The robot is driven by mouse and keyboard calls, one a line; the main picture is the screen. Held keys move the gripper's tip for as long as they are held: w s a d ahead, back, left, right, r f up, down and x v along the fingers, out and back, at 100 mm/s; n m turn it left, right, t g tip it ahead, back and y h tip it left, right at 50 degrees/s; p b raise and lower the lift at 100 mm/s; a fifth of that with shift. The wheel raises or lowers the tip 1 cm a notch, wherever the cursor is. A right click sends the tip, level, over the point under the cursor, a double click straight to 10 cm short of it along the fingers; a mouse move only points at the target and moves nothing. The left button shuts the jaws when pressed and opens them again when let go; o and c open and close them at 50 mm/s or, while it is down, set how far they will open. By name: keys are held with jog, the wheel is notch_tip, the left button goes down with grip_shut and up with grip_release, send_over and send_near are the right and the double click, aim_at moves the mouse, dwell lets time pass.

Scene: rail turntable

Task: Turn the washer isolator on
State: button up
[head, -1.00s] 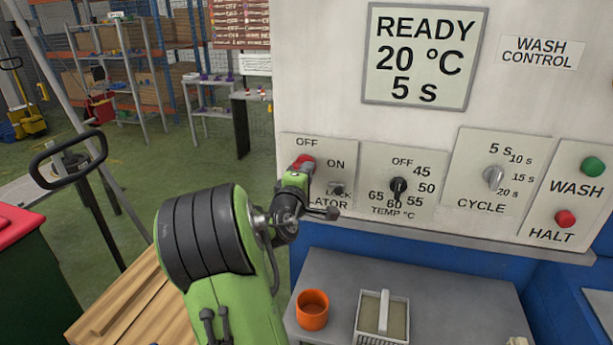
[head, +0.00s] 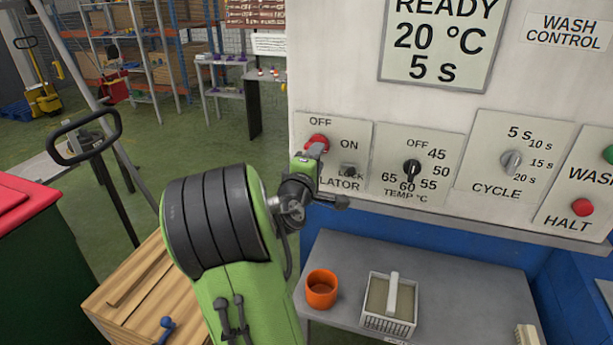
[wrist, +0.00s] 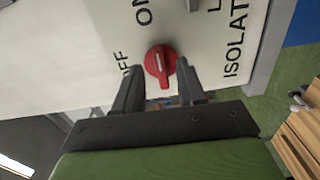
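The washer isolator is a red rotary knob (head: 317,139) on the left plate of the wash panel, with OFF above it and ON to its right. In the wrist view the red knob (wrist: 160,64) has a white mark on its ridge, which appears to point towards the ON label. My gripper (head: 314,152) is at the knob and partly hides it and the lower lettering in the head view. In the wrist view my gripper (wrist: 159,72) has its fingers apart, one on each side of the knob, with small gaps visible. A grey lock tab (head: 348,170) sits below ON.
The temperature knob (head: 412,168) and cycle knob (head: 511,161) are to the right on the panel. Below, a grey bench (head: 345,255) holds an orange cup (head: 321,289) and a white basket (head: 414,320). A wooden crate (head: 140,290) stands at the left.

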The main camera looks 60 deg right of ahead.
jog(key=s+a+b, duration=0.2)
jog(key=a+b, duration=0.1)
jog(key=a, duration=0.9)
jog(key=shift+a, duration=0.4)
jog(key=w+a+f+m+t+y+p, duration=0.1)
jog(key=w+a+f+m+y+p, duration=0.15)
jog(key=a+y, duration=0.3)
jog(key=w+a+f+m+t+y+p, duration=0.1)
jog(key=a+m+t+y+p, duration=0.1)
jog(key=a+y+p, duration=0.4)
jog(key=s+a+r+n+y, duration=0.1)
jog(key=s+a+r+y, duration=0.1)
jog(key=a, duration=0.8)
jog(key=s+a+r+n+y+p, duration=0.1)
jog(key=s+a+n+y, duration=0.1)
jog(key=a, duration=0.8)
jog(key=shift+s+a+r+y+p, duration=0.2)
jog(key=shift+s+r+y+p, duration=0.15)
jog(key=shift+s+y, duration=0.65)
